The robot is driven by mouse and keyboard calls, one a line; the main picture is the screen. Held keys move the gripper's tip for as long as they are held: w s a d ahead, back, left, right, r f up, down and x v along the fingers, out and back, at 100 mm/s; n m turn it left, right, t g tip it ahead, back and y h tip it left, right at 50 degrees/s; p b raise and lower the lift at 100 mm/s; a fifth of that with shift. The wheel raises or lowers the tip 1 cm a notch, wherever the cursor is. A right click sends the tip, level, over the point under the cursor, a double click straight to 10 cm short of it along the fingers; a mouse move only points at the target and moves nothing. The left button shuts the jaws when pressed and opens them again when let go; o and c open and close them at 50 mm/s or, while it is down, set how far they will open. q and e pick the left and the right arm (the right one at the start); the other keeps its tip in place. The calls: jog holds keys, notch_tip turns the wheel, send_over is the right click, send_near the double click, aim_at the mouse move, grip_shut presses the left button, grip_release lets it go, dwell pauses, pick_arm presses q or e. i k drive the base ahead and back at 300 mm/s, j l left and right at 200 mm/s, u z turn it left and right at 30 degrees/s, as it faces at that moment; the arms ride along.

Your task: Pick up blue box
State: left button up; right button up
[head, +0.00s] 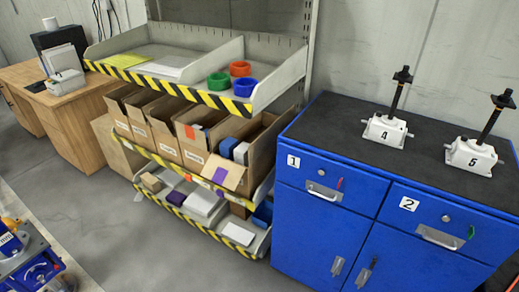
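Several blue items could be the blue box, and I cannot tell which is meant. A small blue box (228,147) stands in an open cardboard carton on the middle shelf. Next to it is a box with a pale face (241,153). Another blue box or bin (262,214) sits at the right end of the bottom shelf, partly hidden by the shelf and the cabinet. Neither of my grippers is in view.
The shelf rack has striped edges (173,89) and cartons (160,127). A blue cabinet (322,240) with two screw jacks (387,130) (472,156) stands at right. A wooden desk (78,119) is at left. Grey floor (120,220) lies open in front. A blue machine (30,262) shows at bottom left.

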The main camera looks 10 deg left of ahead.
aim_at(226, 147)
jog(key=i+j+z, duration=0.2)
jog(key=j, duration=0.3)
jog(key=i+j+z, duration=0.15)
jog(key=j, duration=0.4)
jog(key=i+j+z, duration=0.2)
jog(key=j, duration=0.35)
jog(key=j+z, duration=0.2)
jog(key=j, duration=0.35)
jog(key=k, duration=0.05)
